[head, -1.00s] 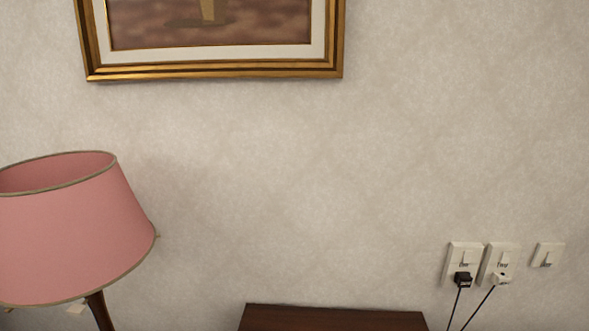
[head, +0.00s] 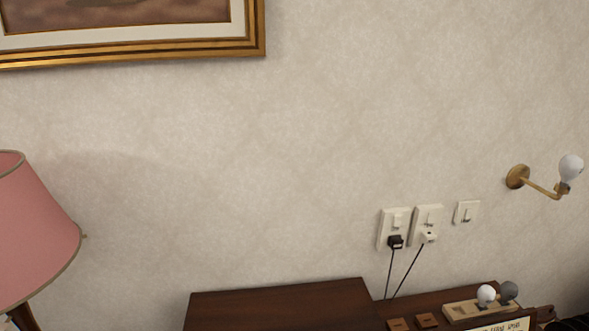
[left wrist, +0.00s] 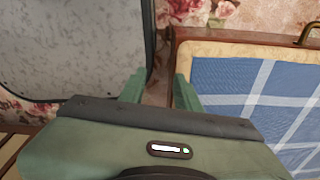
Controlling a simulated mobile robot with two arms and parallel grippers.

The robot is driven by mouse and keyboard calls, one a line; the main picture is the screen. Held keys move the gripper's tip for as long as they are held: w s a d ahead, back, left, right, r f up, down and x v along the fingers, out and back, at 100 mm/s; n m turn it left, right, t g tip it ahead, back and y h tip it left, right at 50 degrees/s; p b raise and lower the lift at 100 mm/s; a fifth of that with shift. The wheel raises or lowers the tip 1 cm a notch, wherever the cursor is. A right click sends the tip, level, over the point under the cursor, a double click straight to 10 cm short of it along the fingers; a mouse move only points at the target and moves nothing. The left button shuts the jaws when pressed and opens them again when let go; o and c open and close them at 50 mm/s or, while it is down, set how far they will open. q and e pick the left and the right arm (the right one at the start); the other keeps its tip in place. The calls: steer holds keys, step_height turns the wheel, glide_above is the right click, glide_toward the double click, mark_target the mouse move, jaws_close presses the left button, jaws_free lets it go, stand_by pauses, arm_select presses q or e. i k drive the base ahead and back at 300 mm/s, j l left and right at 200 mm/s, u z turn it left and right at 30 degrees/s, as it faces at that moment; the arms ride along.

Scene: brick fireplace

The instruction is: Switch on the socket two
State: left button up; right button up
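Socket two looks to be the middle wall plate (head: 427,216), with a rocker switch at its top and a white plug (head: 429,238) in its lower part. Its label and switch position are too small to read now. Left of it is a similar plate (head: 388,228) with a dark plug (head: 395,242). To its right is a smaller switch plate (head: 466,212) without a plug. My left gripper (left wrist: 158,88) shows only in the left wrist view, its two green fingers apart with nothing between them, away from the sockets. My right gripper is in neither view.
Dark wooden furniture (head: 280,308) stands below the sockets, with a bulb stand (head: 478,309) and small wooden blocks on it. A wall lamp (head: 540,187) juts out at right. A pink lampshade (head: 35,235) is at left. A blue checked panel (left wrist: 250,95) lies near my left gripper.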

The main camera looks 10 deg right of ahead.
mark_target(431, 215)
steer(key=z, duration=1.25)
steer(key=l+u, duration=0.1)
steer(key=u, duration=0.95)
steer(key=l+u, duration=0.35)
steer(key=k+l+u, duration=0.15)
steer(key=l+u, duration=0.25)
steer(key=k+l+u, duration=0.15)
steer(key=l+u, duration=0.2)
steer(key=l, duration=0.15)
steer(key=k+l+u, duration=0.2)
steer(key=l+u, duration=0.15)
steer(key=k+l+u, duration=0.1)
steer(key=k+l, duration=0.45)
steer(key=l, duration=0.25)
steer(key=k+l+u, duration=0.1)
steer(key=k+l, duration=0.5)
steer(key=l, duration=0.1)
